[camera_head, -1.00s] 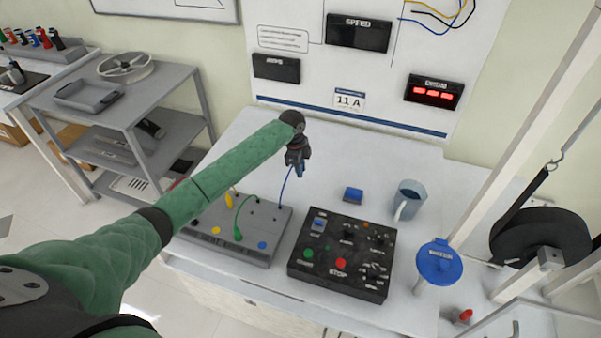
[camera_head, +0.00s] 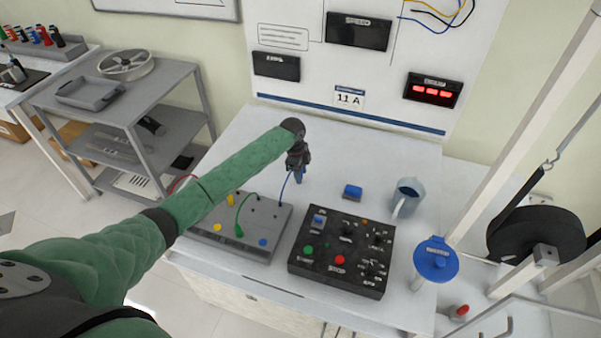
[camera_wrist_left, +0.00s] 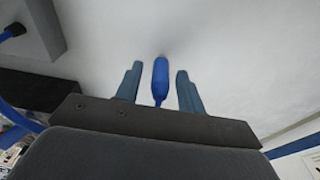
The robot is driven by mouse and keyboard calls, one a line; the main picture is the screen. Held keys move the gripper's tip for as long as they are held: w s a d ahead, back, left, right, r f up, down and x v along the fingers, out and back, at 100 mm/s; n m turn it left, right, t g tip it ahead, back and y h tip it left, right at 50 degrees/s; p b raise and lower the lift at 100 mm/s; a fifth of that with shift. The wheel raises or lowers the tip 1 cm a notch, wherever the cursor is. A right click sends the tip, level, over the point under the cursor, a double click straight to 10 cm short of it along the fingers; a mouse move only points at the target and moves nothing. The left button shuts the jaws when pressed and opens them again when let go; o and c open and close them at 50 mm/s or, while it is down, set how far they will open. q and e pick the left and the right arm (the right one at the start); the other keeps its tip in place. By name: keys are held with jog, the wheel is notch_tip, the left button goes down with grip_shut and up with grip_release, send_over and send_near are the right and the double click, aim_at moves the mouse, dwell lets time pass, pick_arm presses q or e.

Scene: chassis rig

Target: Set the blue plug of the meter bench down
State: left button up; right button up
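The blue plug (camera_wrist_left: 160,80) shows in the left wrist view between the two fingers of my left gripper (camera_wrist_left: 158,88), with a visible gap on each side. Its tip points at the white table top; I cannot tell whether it touches. In the head view my left gripper (camera_head: 299,174) hangs low over the table, behind the grey meter bench (camera_head: 265,218). A blue cable (camera_head: 285,185) runs from the bench up towards the gripper. The bench also carries a yellow and a green lead (camera_head: 238,222). My right gripper is not in view.
A black control box (camera_head: 330,275) stands right of the bench. A small blue block (camera_head: 352,192) and a grey mug (camera_head: 407,197) stand behind it. A blue-topped post (camera_head: 437,262) is at the right. The white table (camera_head: 255,150) is clear around the gripper.

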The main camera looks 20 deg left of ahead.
pick_arm(q)
jog(key=shift+r, duration=0.1)
